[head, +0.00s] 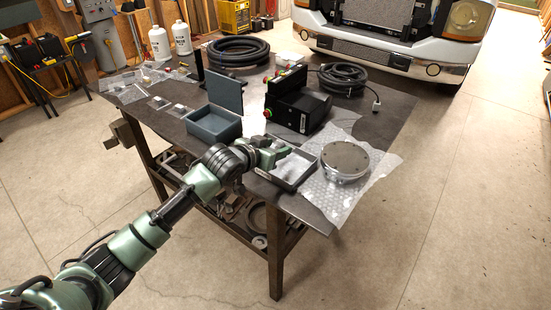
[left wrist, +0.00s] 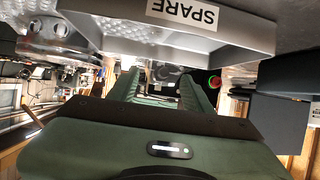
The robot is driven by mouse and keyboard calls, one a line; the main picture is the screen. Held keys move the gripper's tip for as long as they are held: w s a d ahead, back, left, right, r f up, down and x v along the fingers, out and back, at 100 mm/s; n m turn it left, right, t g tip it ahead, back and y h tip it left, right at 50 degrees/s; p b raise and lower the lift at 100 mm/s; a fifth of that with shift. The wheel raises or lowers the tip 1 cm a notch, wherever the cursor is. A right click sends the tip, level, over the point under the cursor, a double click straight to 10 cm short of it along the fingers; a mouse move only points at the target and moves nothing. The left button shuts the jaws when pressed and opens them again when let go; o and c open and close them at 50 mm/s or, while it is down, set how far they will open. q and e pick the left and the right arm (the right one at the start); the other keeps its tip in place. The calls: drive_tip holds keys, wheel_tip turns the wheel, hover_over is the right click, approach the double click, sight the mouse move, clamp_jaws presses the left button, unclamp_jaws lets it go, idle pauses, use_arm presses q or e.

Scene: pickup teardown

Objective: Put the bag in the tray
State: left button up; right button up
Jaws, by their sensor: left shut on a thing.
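The dark, shallow tray (head: 308,178) sits at the near edge of the workbench. In the left wrist view the tray (left wrist: 262,38) shows at the top with a SPARE label. My left gripper (head: 284,151) is at the tray's far left side, low over its rim; its green fingers (left wrist: 165,82) also show in the wrist view. My right gripper is not in view.
A round metal part (head: 345,160) lies on bubble wrap (head: 372,180) right of the tray. An open grey box (head: 213,124) stands to the left, and a black device (head: 298,108) stands behind. Small clear bags (head: 158,103) lie at the far left of the workbench (head: 388,125).

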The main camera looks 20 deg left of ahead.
use_arm(q)
drive_tip(key=shift+f, duration=2.45)
drive_tip(key=shift+f, duration=0.1)
drive_tip(key=o, duration=1.3)
drive_tip(key=shift+s, duration=0.1)
drive_tip(key=v, duration=1.2)
drive_tip(key=shift+b, duration=0.35)
